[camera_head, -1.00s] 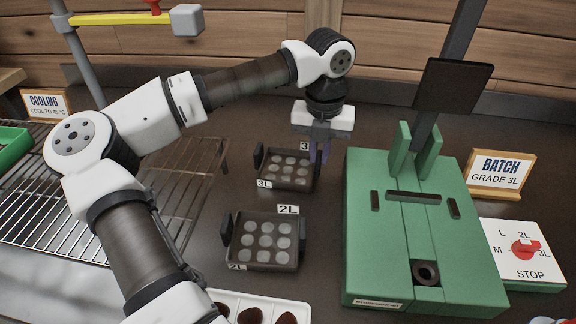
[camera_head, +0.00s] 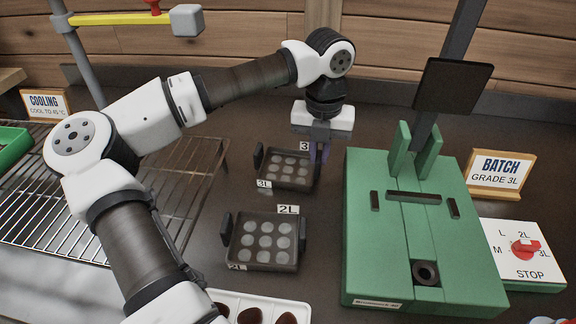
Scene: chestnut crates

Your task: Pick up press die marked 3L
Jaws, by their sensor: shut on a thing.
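The press die marked 3L (camera_head: 285,184) is a dark tray with several pale round cavities and a handle at each end. It stands on the dark bench, left of the green press. My gripper (camera_head: 318,152) points down at its right handle and is shut on it. The fingers and my wrist partly hide that handle and the rear label. The die looks level; I cannot tell whether it is clear of the bench. A similar die marked 2L (camera_head: 264,262) stands in front of it.
The green press (camera_head: 420,265) stands to the right, with a dial panel (camera_head: 515,266) and a "BATCH GRADE 3L" sign (camera_head: 499,176). A wire rack (camera_head: 120,185) with a "COOLING" sign (camera_head: 46,103) is at left. A white tray (camera_head: 262,300) holds dark pieces at the front.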

